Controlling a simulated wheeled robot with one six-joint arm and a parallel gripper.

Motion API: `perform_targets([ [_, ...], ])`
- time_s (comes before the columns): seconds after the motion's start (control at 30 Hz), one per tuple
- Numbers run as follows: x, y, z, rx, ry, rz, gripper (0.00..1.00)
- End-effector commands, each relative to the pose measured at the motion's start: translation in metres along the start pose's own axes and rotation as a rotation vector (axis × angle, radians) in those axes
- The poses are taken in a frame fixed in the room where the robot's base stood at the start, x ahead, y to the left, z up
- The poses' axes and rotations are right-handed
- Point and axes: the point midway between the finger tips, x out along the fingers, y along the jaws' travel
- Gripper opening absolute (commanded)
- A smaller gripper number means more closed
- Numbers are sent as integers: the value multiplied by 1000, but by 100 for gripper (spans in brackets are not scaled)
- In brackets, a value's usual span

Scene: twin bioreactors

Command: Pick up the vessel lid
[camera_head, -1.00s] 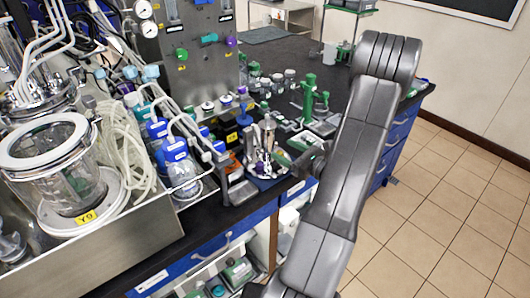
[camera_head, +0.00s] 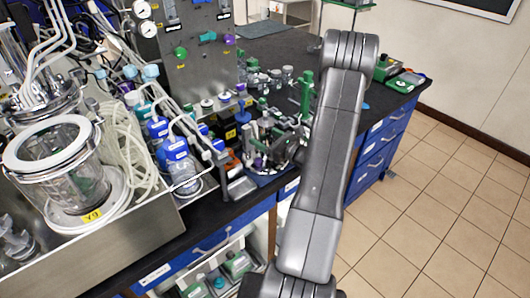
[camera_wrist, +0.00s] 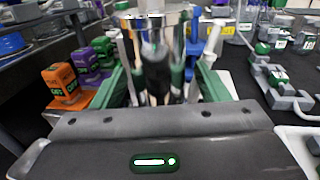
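The vessel lid, a shiny metal piece with upright tubes and posts (camera_wrist: 155,55), stands on the bench. In the wrist view it is straight ahead, and its metal posts rise between my two green fingers. My gripper (camera_wrist: 161,70) is open, with one finger on each side of the posts; I cannot tell whether either finger touches. In the head view my gripper (camera_head: 281,136) is low over the bench among the fittings, and the lid is mostly hidden there.
An orange box (camera_wrist: 61,80) and purple boxes (camera_wrist: 84,66) stand close on the left. Green and grey clamps (camera_wrist: 278,80) lie to the right.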

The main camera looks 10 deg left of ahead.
Motion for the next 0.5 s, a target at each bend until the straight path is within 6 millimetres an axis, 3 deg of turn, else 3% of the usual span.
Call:
perform_targets([
  [0.03,0,0,0,0,0,0,60],
  [0.33,0,0,0,0,0,0,1],
  [0.5,0,-1,4,-4,-8,0,0],
])
